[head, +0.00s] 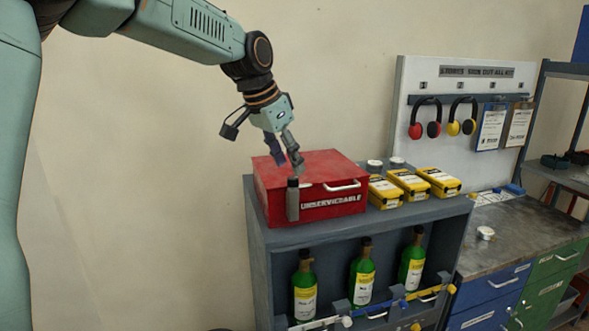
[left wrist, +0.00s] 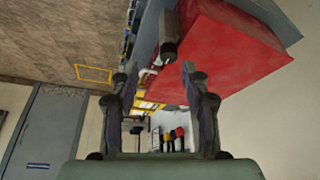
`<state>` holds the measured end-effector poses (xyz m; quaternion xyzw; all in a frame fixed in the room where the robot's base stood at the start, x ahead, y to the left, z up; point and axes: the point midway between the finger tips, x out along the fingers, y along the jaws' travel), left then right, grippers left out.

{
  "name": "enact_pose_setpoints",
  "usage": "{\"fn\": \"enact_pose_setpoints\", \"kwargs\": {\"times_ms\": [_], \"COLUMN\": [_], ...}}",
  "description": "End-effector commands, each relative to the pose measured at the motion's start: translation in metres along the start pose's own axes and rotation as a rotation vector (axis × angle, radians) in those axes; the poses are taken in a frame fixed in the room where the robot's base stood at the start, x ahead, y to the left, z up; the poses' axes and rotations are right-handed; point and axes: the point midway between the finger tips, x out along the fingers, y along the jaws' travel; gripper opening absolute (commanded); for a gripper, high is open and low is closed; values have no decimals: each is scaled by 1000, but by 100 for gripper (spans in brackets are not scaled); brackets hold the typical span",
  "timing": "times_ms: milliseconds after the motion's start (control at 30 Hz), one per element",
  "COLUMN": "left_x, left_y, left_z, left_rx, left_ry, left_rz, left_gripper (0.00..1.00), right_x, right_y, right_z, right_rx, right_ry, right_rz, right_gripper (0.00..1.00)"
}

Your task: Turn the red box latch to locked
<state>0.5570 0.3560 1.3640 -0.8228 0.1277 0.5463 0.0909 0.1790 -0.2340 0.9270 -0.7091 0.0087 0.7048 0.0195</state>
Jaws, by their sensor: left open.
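The red box (head: 315,172), marked "UNSERVICEABLE", sits shut on top of the grey cabinet. A grey latch (head: 292,203) stands upright on its front face near the left corner. My left gripper (head: 287,170) is above the box's front left edge, pointing down, close to the latch's top. In the left wrist view the gripper (left wrist: 160,80) is open. The latch (left wrist: 170,38) shows there beyond and between the fingertips, against the red box (left wrist: 225,45). I cannot tell whether a finger touches the latch. My right gripper is not in view.
Several yellow cases (head: 409,184) stand right of the box on the cabinet top (head: 400,216). Green bottles (head: 362,275) stand on the shelf below. A workbench (head: 510,235) and a board with ear defenders (head: 462,117) are at the right. Space left of the box is clear.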

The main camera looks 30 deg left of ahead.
Motion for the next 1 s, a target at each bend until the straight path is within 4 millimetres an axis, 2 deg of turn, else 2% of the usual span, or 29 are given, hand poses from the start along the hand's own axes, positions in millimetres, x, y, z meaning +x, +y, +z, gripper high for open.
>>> {"fn": "enact_pose_setpoints", "kwargs": {"times_ms": [133,300,633,1000], "left_x": [23,37,41,42], "left_y": [-1,-1,-2,-2], "left_z": [0,0,-4,-4], "left_rx": [-1,0,-1,0], "left_ry": [-4,-2,1,-1], "left_rz": [2,1,0,0], "left_gripper": [47,47,47,15], "right_x": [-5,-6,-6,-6], "right_y": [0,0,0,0], "right_z": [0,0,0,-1], "right_rx": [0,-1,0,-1], "right_ry": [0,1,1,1], "right_rz": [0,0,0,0], "right_gripper": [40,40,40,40]}}
